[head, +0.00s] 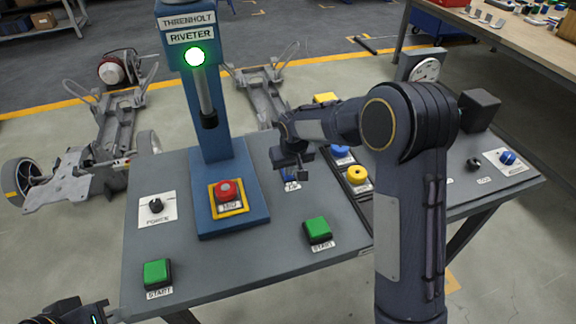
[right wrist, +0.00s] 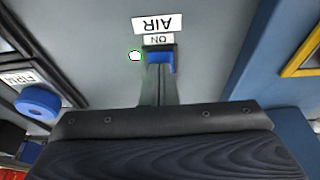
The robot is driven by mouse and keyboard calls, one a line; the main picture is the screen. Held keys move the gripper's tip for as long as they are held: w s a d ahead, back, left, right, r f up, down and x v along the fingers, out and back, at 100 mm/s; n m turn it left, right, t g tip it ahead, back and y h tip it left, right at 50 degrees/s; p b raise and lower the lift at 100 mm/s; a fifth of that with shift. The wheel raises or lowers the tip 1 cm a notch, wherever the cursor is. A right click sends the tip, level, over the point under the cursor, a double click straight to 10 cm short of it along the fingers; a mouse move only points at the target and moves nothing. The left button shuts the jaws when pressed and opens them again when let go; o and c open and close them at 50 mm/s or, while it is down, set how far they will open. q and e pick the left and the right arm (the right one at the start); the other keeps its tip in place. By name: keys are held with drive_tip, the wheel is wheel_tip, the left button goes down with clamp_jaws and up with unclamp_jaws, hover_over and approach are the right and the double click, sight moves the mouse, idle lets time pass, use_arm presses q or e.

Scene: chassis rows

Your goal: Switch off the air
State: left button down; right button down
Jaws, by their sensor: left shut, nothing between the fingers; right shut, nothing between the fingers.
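The air switch (right wrist: 160,57) is a blue lever in a dark housing, under the labels AIR and ON in the right wrist view. A small lit lamp (right wrist: 135,56) sits beside it. In the head view the AIR label (head: 291,187) shows at the panel, and the switch is mostly hidden by my right gripper. My right gripper (head: 302,177) is shut and empty, just over the switch. In the right wrist view its fingers (right wrist: 158,88) reach up to the lever; I cannot tell whether they touch. My left gripper (head: 72,314) is only partly in view at the lower left edge, empty.
The blue riveter column (head: 220,140) with a lit green lamp (head: 195,56) and a red button (head: 230,190) stands left of the switch. Green start buttons (head: 318,229) (head: 158,273), a power knob (head: 155,206), and yellow (head: 357,175) and blue (head: 340,151) buttons are nearby.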

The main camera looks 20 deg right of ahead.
sight(290, 177)
drive_tip(key=shift+r, duration=0.1)
